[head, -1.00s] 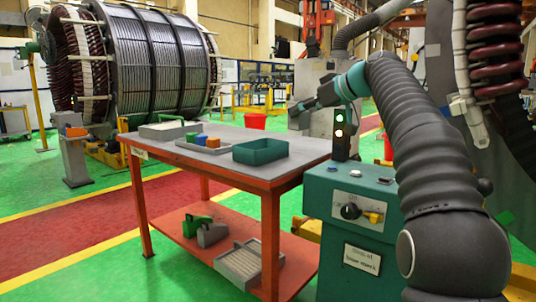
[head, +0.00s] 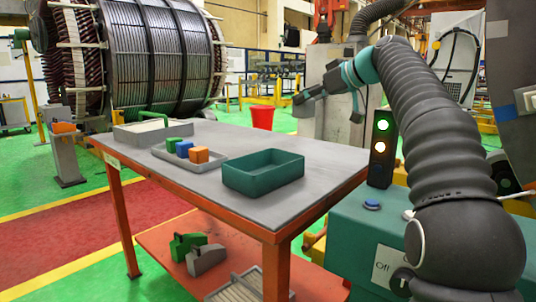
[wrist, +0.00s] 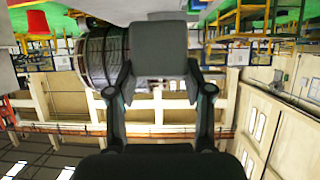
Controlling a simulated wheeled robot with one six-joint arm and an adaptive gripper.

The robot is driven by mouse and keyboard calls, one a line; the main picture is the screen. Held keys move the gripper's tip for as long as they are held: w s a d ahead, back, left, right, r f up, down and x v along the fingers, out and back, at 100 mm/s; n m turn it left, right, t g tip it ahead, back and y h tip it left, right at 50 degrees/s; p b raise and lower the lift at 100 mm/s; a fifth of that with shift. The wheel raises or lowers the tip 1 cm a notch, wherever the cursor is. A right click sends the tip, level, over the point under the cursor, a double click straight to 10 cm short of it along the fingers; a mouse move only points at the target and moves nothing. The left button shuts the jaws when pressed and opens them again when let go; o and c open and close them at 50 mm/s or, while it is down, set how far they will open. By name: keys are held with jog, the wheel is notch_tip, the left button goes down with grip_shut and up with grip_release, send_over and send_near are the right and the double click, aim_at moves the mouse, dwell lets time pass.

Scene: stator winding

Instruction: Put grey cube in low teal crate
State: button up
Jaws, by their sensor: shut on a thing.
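The low teal crate (head: 292,169) stands on the grey-topped table, right of the cubes, and looks empty inside as far as I can see. My gripper (head: 304,97) is held up beyond the table's far right side, above and away from the crate. In the wrist view, my gripper (wrist: 160,98) is shut on a dark grey block, the grey cube (wrist: 160,65), with a finger on each side. The grey cube is not clear in the head view.
A grey tray (head: 208,166) holds green (head: 172,144), blue (head: 184,149) and orange (head: 199,155) cubes left of the crate. A larger grey tray (head: 125,131) is behind. A teal control box (head: 345,235) with a signal light (head: 380,148) stands right. The table's front corner is clear.

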jog(key=s+a+f+b, duration=0.2)
jog(key=a+f, duration=0.8)
jog(key=shift+b, duration=0.4)
jog(key=shift+s+a+f+b, duration=0.1)
jog(key=shift+f+b, duration=0.5)
jog(key=shift+b, duration=0.1)
jog(key=o, duration=1.2)
jog(key=v, duration=0.8)
jog(key=r+v, duration=0.1)
jog(key=v, duration=0.3)
jog(key=shift+r+p, duration=0.1)
jog(key=shift+p, duration=0.25)
